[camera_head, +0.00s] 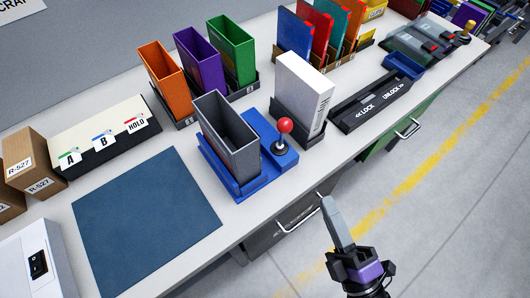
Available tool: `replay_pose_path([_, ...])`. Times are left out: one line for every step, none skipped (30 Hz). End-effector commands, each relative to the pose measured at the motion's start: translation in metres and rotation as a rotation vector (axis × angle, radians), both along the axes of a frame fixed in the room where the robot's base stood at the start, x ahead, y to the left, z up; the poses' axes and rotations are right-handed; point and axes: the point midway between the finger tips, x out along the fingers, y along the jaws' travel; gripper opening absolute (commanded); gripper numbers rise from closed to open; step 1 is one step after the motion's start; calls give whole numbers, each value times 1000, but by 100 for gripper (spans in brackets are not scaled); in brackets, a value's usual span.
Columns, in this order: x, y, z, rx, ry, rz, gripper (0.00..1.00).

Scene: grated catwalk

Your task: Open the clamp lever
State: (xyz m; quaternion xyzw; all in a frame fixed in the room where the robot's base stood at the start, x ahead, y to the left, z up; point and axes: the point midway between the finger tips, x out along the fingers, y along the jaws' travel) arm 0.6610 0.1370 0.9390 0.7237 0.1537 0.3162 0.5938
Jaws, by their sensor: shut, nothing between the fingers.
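The clamp lever (285,127) has a red ball knob and stands at the right side of a blue clamp base (283,181). It looks roughly upright. A grey open-topped box (240,151) sits in the blue base, left of the lever. My gripper (328,203) is shut and empty. It is in front of the bench, below and to the right of the lever in the picture, and apart from it.
A white box file (304,92) stands close behind the lever. A dark lock/unlock bar (367,105) lies to the right. A blue mat (145,220) lies left on the bench. Drawer handles (297,219) jut from the bench front. The floor (450,170) is clear.

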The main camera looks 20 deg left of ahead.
Motion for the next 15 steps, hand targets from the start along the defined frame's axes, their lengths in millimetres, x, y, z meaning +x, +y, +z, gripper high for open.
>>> replay_pose_path([-3,4,2,-12,-21,14,0])
replay_pose_path([-5,6,4,-17,-32,21,0])
replay_pose_path([-5,8,6,-17,-40,26,0])
replay_pose_path([-4,9,7,-18,-43,27,0])
replay_pose_path([-2,10,8,-19,-44,26,0])
replay_pose_path([1,13,9,-19,-44,26,0])
replay_pose_path([3,15,11,-19,-44,26,0])
replay_pose_path([6,18,12,-18,-43,26,0])
replay_pose_path([11,22,15,-17,-44,27,0])
replay_pose_path([15,26,17,-17,-44,28,0])
replay_pose_path([19,29,19,-17,-45,27,0])
replay_pose_path([25,34,21,-17,-43,27,0])
replay_pose_path([29,38,23,-15,-44,27,0])
replay_pose_path([34,42,25,-15,-44,27,0])
replay_pose_path([40,46,28,-15,-43,26,0])
